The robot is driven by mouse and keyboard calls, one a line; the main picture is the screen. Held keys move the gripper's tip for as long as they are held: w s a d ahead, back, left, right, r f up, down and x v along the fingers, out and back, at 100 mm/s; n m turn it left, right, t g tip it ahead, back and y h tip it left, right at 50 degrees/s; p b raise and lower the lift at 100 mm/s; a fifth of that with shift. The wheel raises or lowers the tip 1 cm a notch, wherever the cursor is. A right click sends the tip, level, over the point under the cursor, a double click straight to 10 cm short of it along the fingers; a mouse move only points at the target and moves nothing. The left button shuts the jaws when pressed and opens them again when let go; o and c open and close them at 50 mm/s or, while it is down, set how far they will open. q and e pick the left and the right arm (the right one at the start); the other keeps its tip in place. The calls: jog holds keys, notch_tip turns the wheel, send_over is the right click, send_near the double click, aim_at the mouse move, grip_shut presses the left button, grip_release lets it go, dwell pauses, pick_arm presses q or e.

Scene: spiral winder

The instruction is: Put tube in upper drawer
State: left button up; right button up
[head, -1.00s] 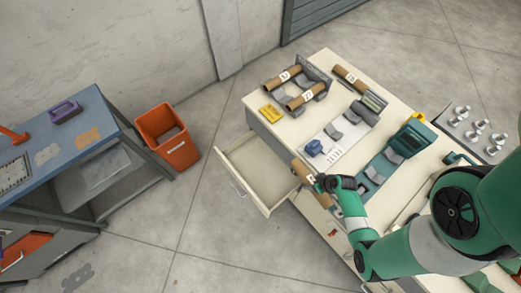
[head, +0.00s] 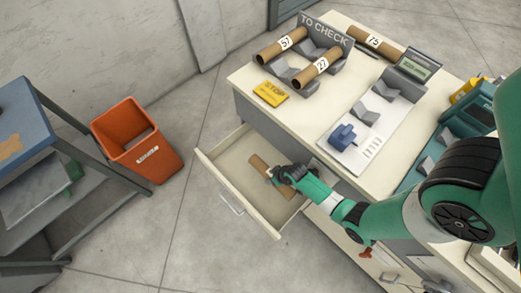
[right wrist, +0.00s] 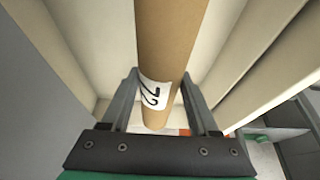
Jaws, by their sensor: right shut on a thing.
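A brown cardboard tube (head: 259,164) with a white number label is inside or just above the open upper drawer (head: 207,164). My right gripper (head: 274,174) is shut on the tube near its label. In the right wrist view the tube (right wrist: 170,40) runs between the two fingers, with the drawer's pale walls on both sides. I cannot tell whether the tube touches the drawer floor. The drawer is pulled out from the front of the cream workbench (head: 262,108). My left gripper is not in view.
Two tubes, one (head: 281,44) labelled 57, rest on the grey "TO CHECK" rack (head: 327,36). Another tube (head: 372,42), labelled 75, lies behind. A yellow STOP block (head: 270,94) and a blue device (head: 342,137) are on the bench. An orange bin (head: 137,140) stands left, with clear floor between.

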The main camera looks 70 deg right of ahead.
jog(key=shift+w+d+f, duration=0.2)
jog(key=shift+w+f, duration=0.2)
jog(key=shift+w, duration=0.15)
jog(key=shift+s+a+f, duration=0.15)
jog(key=shift+f, duration=0.1)
jog(key=b, duration=0.4)
send_over(270, 187)
notch_tip(270, 187, down, 5)
jog(key=shift+f, duration=0.2)
jog(key=shift+f+b, duration=1.6)
jog(key=shift+f, duration=0.7)
jog(key=o, duration=1.4)
jog(key=shift+r, duration=0.1)
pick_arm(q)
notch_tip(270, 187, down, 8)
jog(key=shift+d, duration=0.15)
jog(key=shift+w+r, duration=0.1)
